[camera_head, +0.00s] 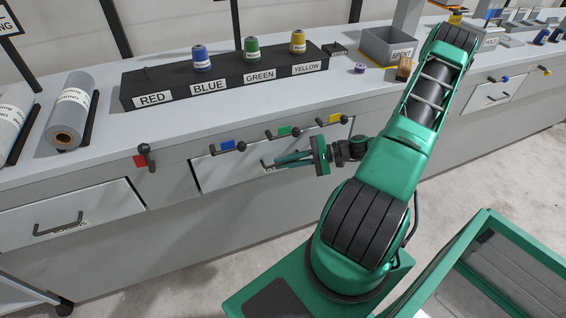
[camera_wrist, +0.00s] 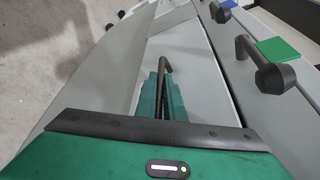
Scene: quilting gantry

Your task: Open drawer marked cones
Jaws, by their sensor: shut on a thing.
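The middle drawer (camera_head: 228,170) in the grey bench has a pale front. Its label is mostly hidden behind my gripper; only a first letter like C shows. My gripper (camera_head: 278,162) is at this drawer's front, shut on its dark bar handle. In the wrist view the handle (camera_wrist: 165,66) runs between the two green fingers (camera_wrist: 162,98). A dark line shows along the drawer's edge; I cannot tell whether the drawer is pulled out at all.
Another handled drawer (camera_head: 70,225) is at the left. A spool rack (camera_head: 225,78) stands on the bench. A green-framed cart (camera_head: 455,245) is at the lower right.

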